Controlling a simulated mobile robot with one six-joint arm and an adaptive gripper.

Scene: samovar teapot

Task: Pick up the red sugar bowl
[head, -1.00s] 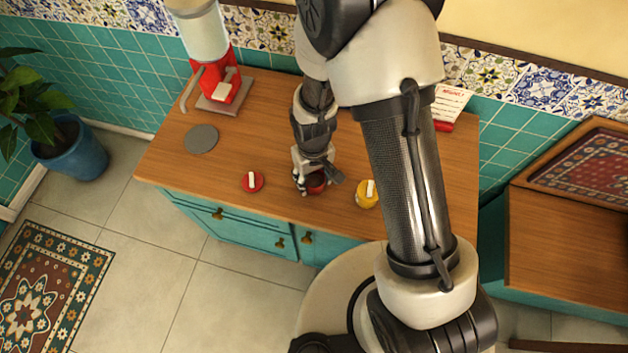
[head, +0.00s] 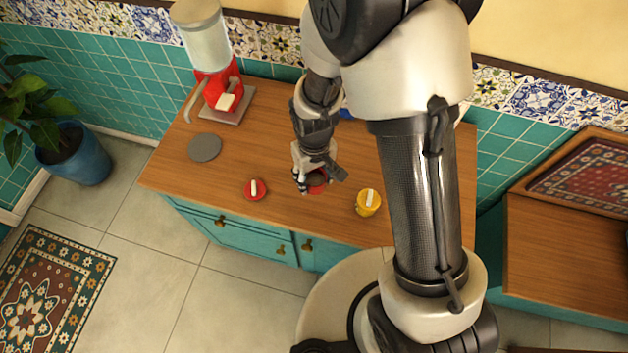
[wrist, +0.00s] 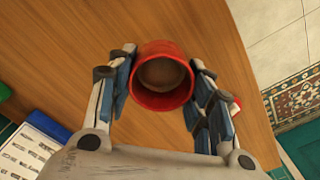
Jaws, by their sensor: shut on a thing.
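The red sugar bowl (head: 317,188) is between the fingers of my gripper (head: 318,178) over the front middle of the wooden counter. In the wrist view the bowl (wrist: 162,103) is open at the top, with a brown interior, and my gripper (wrist: 163,82) is shut on it with a finger on each side. The bowl looks upright; the gap under it is hard to judge. A red lid (head: 255,190) with a white handle lies on the counter to its left.
A yellow pot (head: 364,207) with a white-handled lid stands right of the bowl. A grey disc (head: 205,148) and a red dispenser (head: 218,88) are at the left. A printed white card (wrist: 30,145) shows in the wrist view.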

